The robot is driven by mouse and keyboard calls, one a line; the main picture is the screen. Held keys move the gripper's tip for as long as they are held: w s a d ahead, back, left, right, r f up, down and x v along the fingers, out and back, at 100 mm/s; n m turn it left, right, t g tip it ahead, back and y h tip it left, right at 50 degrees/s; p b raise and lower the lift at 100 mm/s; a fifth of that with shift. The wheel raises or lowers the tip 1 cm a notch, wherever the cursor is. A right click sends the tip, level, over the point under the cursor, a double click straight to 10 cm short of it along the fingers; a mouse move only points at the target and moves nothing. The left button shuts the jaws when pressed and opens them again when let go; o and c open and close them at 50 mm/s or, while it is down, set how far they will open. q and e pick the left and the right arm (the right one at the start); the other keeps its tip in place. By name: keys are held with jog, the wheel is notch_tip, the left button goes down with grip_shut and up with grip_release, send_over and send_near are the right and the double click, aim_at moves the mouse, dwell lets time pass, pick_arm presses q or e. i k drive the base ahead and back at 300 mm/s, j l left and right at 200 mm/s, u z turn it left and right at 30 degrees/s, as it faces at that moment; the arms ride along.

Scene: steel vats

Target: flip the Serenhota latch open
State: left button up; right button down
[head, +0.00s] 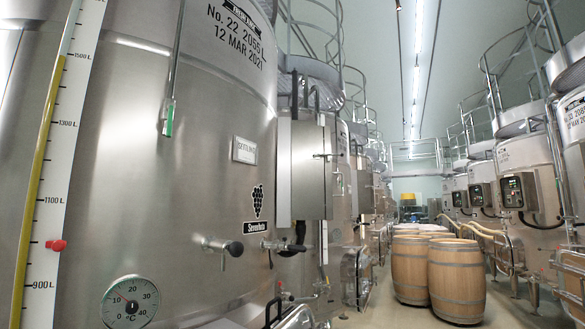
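A small black label (255,227) under a grape emblem (258,200) on the large steel vat (150,150) at the left seems to read Serenhota, though the letters are small. Below it, a tap with a dark knob (234,248) sticks out of the vat wall. At the bottom edge, a curved metal fitting (297,317) with a black handle (273,312) beside it is partly cut off by the frame. I cannot tell for certain which part is the latch, or whether it is open or shut. Neither of my grippers is in view.
A dial thermometer (130,302) and a level gauge (45,170) with a red marker (56,245) sit on the near vat. Wooden barrels (456,280) stand in the aisle. More vats (530,190) line the right side. Some floor (395,317) shows clear between the rows.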

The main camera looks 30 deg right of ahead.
aim_at(316, 155)
jog(key=i+l+u, duration=0.15)
jog(key=l, duration=0.55)
jog(key=i+l+u, duration=0.1)
jog(key=l, duration=0.6)
jog(key=i+l+u, duration=0.15)
jog(key=l, duration=0.6)
jog(key=i+l+u, duration=0.15)
jog(key=l, duration=0.55)
jog(key=k, duration=0.05)
